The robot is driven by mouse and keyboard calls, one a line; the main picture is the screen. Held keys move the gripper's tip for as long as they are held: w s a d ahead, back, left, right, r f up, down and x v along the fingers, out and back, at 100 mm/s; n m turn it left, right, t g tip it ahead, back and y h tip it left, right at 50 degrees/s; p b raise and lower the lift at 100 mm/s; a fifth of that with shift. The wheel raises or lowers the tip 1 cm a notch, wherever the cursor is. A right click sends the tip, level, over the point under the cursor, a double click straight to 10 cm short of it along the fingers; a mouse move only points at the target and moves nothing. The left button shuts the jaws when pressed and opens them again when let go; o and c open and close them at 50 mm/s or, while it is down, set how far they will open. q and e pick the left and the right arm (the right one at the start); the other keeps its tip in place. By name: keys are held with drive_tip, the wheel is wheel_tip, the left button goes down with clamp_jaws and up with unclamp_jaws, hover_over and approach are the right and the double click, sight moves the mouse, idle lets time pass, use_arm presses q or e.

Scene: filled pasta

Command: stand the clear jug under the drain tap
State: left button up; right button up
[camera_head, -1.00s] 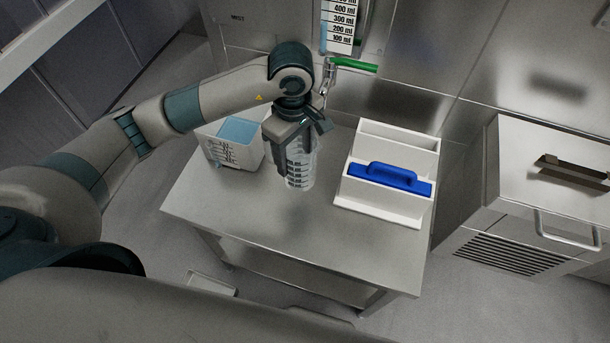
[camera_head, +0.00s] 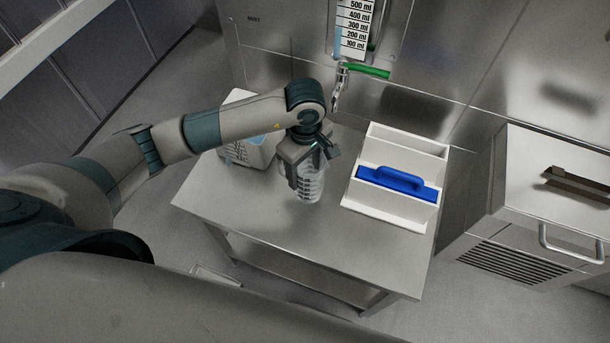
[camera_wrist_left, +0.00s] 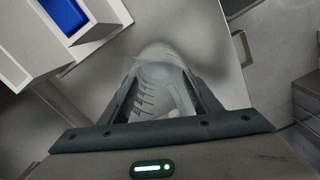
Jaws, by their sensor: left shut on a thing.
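The clear jug (camera_head: 309,184), with dark graduation marks, is upright at the middle of the steel table. My left gripper (camera_head: 306,165) is shut on it from above. In the left wrist view the jug (camera_wrist_left: 160,88) sits between the two fingers (camera_wrist_left: 160,105). I cannot tell whether its base touches the table. The drain tap (camera_head: 340,88), with a green lever (camera_head: 366,71), is on the wall behind, further back and a little right of the jug. A level gauge marked in ml (camera_head: 355,30) is above the tap. My right gripper is not in view.
A white rack with a blue-handled piece (camera_head: 397,182) stands right of the jug; its white wall (camera_wrist_left: 108,14) also shows in the wrist view. The front of the table (camera_head: 300,235) is clear.

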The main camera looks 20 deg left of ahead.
use_arm(q)
drive_tip(key=shift+f+p, duration=0.6)
drive_tip(key=shift+f, duration=1.25)
drive_tip(key=shift+f, duration=0.2)
drive_tip(key=o, duration=1.1)
drive_tip(key=shift+r, duration=0.15)
